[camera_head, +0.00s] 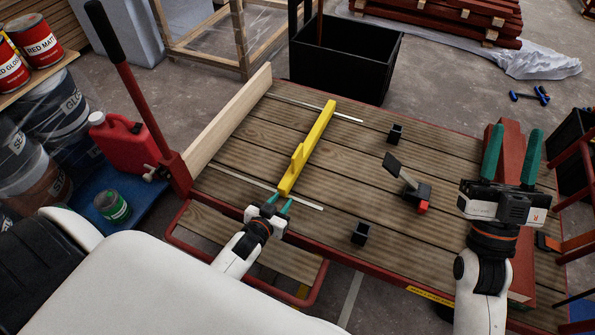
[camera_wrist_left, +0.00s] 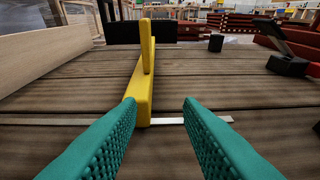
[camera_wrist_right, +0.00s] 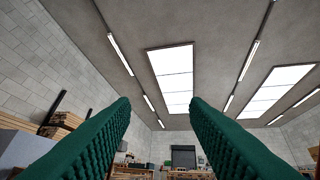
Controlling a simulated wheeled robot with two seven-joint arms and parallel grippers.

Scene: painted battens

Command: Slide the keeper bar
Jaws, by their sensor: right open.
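The yellow keeper bar (camera_head: 311,144) lies across the plank-topped bench, its ends over two thin metal rails, with an upright yellow grip on it. In the left wrist view the bar (camera_wrist_left: 144,90) stands ahead, just left of centre between the fingers. My left gripper (camera_head: 278,206) is open and empty at the bar's near end; its green fingers show apart in the left wrist view (camera_wrist_left: 160,108). I see no contact with the bar. My right gripper (camera_head: 512,157) is open, raised at the right side and pointing up; its wrist view shows the ceiling between the fingers.
A pale batten (camera_head: 229,118) stands along the bench's left edge. A black clamp with a red tip (camera_head: 422,207) and two small black blocks (camera_head: 360,233) (camera_head: 395,133) sit right of the bar. A dark red batten (camera_head: 521,270) lies at the right. Bare planks lie between bar and clamp.

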